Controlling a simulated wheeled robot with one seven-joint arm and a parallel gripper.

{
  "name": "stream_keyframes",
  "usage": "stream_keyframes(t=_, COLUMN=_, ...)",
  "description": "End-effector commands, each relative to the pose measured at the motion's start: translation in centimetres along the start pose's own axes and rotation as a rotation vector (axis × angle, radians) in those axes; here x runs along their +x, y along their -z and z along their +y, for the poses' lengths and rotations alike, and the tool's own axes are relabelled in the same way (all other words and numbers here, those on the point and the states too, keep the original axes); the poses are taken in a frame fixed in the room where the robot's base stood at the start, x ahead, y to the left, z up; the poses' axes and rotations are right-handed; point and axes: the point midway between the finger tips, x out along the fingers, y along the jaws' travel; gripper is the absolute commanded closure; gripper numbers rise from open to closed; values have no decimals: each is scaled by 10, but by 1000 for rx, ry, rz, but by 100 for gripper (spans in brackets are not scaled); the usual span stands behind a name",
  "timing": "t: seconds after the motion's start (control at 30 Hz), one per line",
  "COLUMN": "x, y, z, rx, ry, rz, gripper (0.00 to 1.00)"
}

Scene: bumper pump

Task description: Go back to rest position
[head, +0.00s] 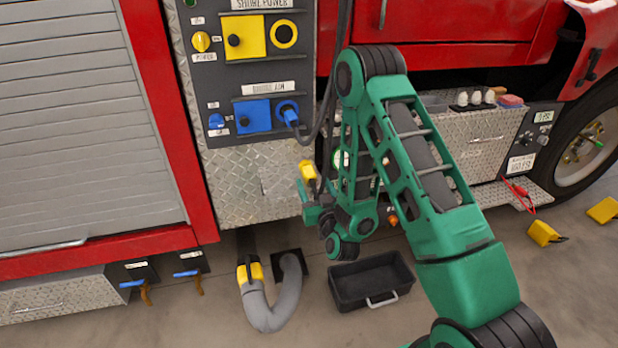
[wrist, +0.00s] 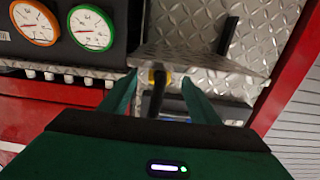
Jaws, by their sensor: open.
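My green arm reaches down in front of the fire truck's side panel. My gripper (head: 311,205) is low by the diamond plate and partly hidden by my own arm links in the head view. In the wrist view the two green fingers (wrist: 160,80) stand apart. A dark, rod-like piece with a yellow end (wrist: 158,76) shows between them in the picture. I cannot tell whether it touches either finger. In the head view a yellow piece (head: 308,171) is just above my gripper.
A blue plug (head: 289,114) sits in the blue panel with a dark cable hanging near my arm. A black bin (head: 345,296) and a grey hose (head: 265,310) are on the floor below. Yellow chocks (head: 543,233) lie right. Gauges (wrist: 91,28) show in the wrist view.

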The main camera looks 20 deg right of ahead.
Motion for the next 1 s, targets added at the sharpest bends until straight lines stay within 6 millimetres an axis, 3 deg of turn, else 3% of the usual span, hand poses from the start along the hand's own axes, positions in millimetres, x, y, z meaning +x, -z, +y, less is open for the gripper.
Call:
stream_keyframes(t=0.13, x=-21, y=-1, z=0, rx=-1, ry=0, rz=-2, gripper=44)
stream_keyframes(t=0.33, x=-32, y=-1, z=0, rx=0, ry=0, rz=-1, gripper=44)
stream_keyframes(t=0.67, x=-16, y=14, z=5, rx=-22, ry=52, rz=-104, gripper=44)
stream_keyframes(t=1.0, x=-16, y=35, z=40, rx=-72, ry=91, rz=-376, gripper=44)
